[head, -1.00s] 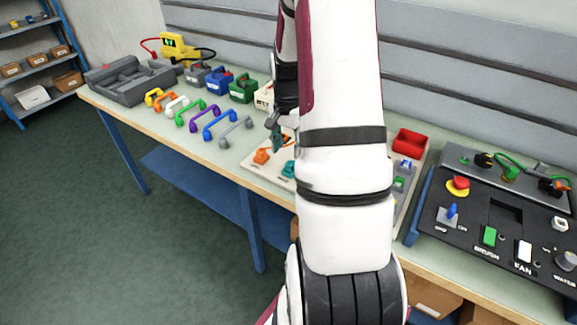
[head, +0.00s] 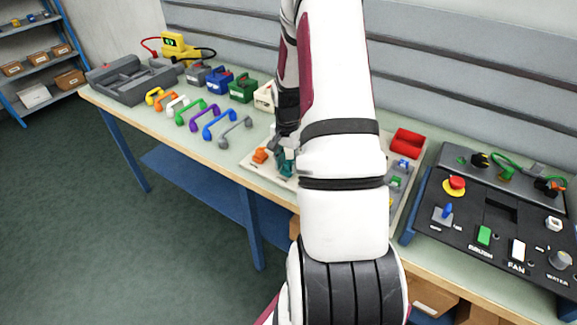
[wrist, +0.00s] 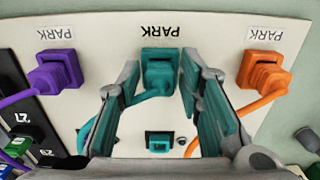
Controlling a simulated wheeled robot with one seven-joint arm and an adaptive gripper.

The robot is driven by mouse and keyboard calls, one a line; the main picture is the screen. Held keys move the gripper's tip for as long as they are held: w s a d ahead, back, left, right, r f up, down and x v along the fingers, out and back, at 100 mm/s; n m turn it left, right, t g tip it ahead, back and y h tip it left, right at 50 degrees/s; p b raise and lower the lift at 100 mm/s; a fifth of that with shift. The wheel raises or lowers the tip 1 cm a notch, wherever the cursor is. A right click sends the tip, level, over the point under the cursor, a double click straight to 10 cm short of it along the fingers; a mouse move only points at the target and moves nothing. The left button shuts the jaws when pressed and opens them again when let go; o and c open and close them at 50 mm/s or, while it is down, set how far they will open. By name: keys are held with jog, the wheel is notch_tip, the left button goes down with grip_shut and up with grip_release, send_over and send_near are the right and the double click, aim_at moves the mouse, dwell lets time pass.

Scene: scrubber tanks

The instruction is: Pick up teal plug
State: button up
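The teal plug (wrist: 158,72) sits at the middle PARK label of a pale board (wrist: 100,32) in the wrist view. Its teal cable curls away to the lower left. My gripper (wrist: 160,78) is open, with one teal-padded finger on each side of the plug. I see gaps between the pads and the plug, so it is not gripped. In the head view, my gripper (head: 284,162) is low over the board, next to the orange plug (head: 260,155). There the teal plug is hard to tell from the finger pads.
A purple plug (wrist: 55,72) and the orange plug stand parked on either side. A small teal-centred socket (wrist: 158,143) lies between the fingers' bases. In the head view, colored handles (head: 200,115) lie to the left, and a control panel (head: 490,225) stands at right.

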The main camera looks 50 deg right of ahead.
aim_at(289, 165)
grip_shut()
jog(key=shift+r, duration=0.1)
jog(key=shift+r, duration=0.45)
jog(key=r, duration=0.2)
jog(key=shift+s+a+r+b, duration=0.2)
jog(key=shift+s+r+b, duration=0.1)
jog(key=shift+s+b, duration=0.05)
jog(key=s+a+r, duration=0.1)
jog(key=s+a, duration=0.2)
jog(key=s, duration=0.4)
jog(key=s+a+r, duration=0.1)
jog(key=s+a, duration=0.2)
jog(key=s, duration=0.3)
jog(key=shift+s+a+r, duration=0.3)
jog(key=shift+s+r, duration=0.1)
